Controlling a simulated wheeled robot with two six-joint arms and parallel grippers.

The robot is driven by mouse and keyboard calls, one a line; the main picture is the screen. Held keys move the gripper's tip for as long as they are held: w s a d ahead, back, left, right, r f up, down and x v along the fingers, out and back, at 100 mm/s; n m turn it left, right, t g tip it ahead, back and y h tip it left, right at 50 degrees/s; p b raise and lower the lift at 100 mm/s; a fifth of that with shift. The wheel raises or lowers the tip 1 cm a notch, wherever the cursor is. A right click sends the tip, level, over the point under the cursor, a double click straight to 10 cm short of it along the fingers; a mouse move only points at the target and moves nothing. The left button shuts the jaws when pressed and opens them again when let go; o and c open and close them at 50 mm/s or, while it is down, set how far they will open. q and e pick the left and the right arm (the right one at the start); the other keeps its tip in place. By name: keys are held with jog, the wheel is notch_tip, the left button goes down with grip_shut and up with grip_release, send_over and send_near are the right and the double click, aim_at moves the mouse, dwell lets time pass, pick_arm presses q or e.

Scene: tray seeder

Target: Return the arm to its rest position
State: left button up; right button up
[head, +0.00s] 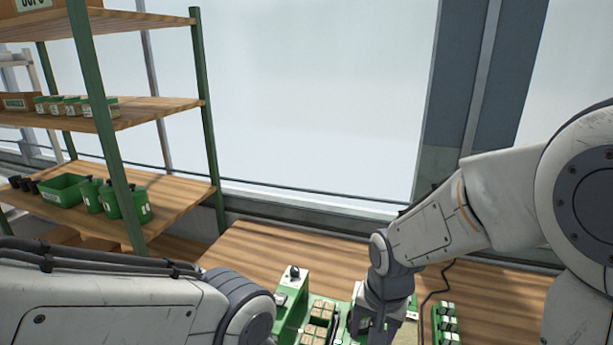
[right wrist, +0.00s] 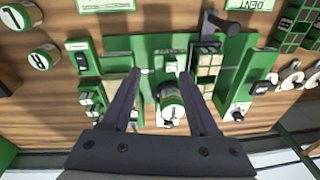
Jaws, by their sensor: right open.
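My right gripper (head: 372,325) points down over the green tray seeder (head: 292,292) on the wooden table. In the right wrist view my right gripper (right wrist: 160,74) is open, its two dark fingers spread apart. A green cylinder with a white label (right wrist: 170,104) shows between the fingers; I cannot tell its height or whether they touch it. Blocks of tan cells (head: 318,312) sit in the seeder. My left arm comes in at the lower left of the head view, but its gripper is out of view.
Green-and-white blocks (head: 445,318) and a dark cable (head: 437,283) lie right of the seeder. Two labelled round items (right wrist: 42,58) are at the left in the wrist view. A shelf rack (head: 200,110) with green bins (head: 62,187) stands at the left. The table's back strip (head: 260,245) is clear.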

jog(key=s+d+f+n+t, duration=0.1)
jog(key=s+d+n, duration=0.2)
jog(key=d+n, duration=0.25)
jog(key=s+a+r+n+g, duration=0.1)
jog(key=s+a+r+n, duration=0.1)
jog(key=s+a, duration=0.4)
jog(key=s+a+r+n+g, duration=0.1)
jog(key=s+a+r+n, duration=0.2)
jog(key=s+a+n, duration=0.2)
jog(key=s+a, duration=0.1)
jog(key=s, duration=0.2)
jog(key=shift+a+r+g+y, duration=0.2)
jog(key=shift+a+g+y, duration=0.1)
jog(key=shift+a, duration=0.05)
dwell(1.3)
